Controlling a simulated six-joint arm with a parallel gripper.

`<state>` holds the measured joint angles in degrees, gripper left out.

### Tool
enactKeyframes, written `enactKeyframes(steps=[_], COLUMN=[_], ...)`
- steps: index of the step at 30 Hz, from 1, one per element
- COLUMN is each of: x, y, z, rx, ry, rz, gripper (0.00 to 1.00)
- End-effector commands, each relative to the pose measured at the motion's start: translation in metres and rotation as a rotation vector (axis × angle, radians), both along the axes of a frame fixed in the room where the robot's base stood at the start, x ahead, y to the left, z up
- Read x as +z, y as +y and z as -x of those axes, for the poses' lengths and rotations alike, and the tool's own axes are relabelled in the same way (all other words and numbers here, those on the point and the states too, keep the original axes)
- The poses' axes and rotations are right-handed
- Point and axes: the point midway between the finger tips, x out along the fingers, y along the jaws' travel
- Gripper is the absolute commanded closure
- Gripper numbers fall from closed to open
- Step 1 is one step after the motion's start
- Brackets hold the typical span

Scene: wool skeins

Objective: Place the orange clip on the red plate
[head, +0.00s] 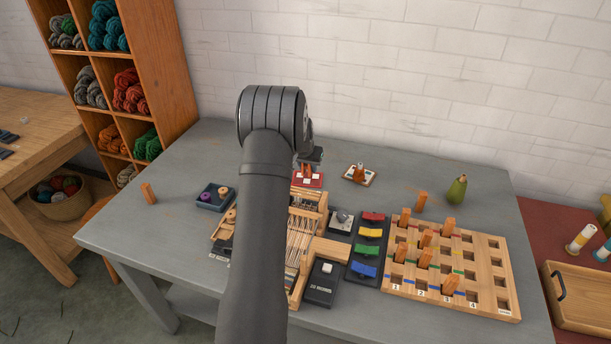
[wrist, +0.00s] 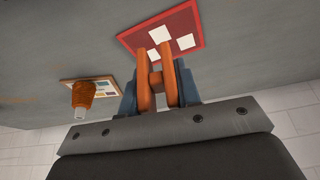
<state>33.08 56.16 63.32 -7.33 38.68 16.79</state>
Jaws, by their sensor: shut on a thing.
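The orange clip (wrist: 144,84) is between the fingers of my gripper (wrist: 157,90) in the wrist view, which is shut on it. It has two prongs joined by a crossbar. The red plate (wrist: 187,20) with white squares lies just beyond the clip in the wrist view. The clip's prongs overlap the plate's near edge in this view; I cannot tell whether they touch. In the head view the red plate (head: 319,181) is at the back middle of the grey table, with the clip (head: 306,169) at it, below my gripper (head: 308,162). My arm hides part of this area.
A small board with an orange-topped piece (head: 360,172) stands right of the red plate. A wooden loom (head: 305,240), coloured blocks (head: 370,234) and a holed rack (head: 470,305) with orange pegs fill the front. A green pear-shaped thing (head: 456,191) stands at right.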

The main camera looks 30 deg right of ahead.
Motion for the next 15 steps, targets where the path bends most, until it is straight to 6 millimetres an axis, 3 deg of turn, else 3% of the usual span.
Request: enactKeyframes(steps=[5,15], x=[-0.008,-0.046], y=[0.004,0.004], z=[-0.008,-0.008], rx=[0.000,0.000], ry=[0.000,-0.002], rz=[0.000,-0.001], gripper=[0.91,0.91])
